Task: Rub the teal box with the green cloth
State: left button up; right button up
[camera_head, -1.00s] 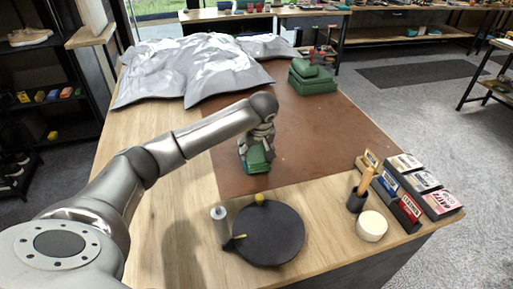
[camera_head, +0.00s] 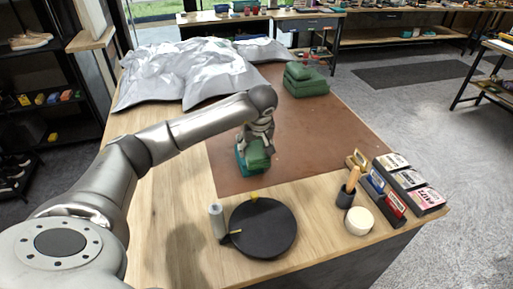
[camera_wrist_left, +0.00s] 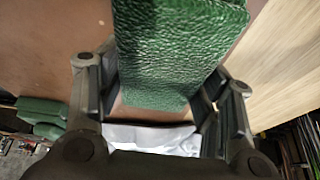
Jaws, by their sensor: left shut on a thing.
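The green cloth (camera_head: 259,156) is a thick, textured green piece held in my left gripper (camera_head: 256,143) over the brown mat. It fills the upper middle of the left wrist view (camera_wrist_left: 180,50), between the two fingers. My left gripper is shut on it. The teal box (camera_head: 240,162) is just under and beside the cloth. Only its left side and lower edge show, and the cloth and gripper hide the rest. The cloth appears to be on or very near the box, but I cannot tell contact for sure. My right gripper is not in view.
A brown mat (camera_head: 320,150) covers much of the wooden table. A stacked green pile (camera_head: 306,84) and a crumpled grey sheet (camera_head: 190,70) lie at the back. A black round disc (camera_head: 263,228), a white round tub (camera_head: 359,221) and small boxes (camera_head: 398,186) stand in front.

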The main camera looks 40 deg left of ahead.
pick_arm(q)
jog(key=shift+r+p, duration=0.7)
jog(key=shift+r, duration=0.75)
jog(key=shift+d, duration=0.1)
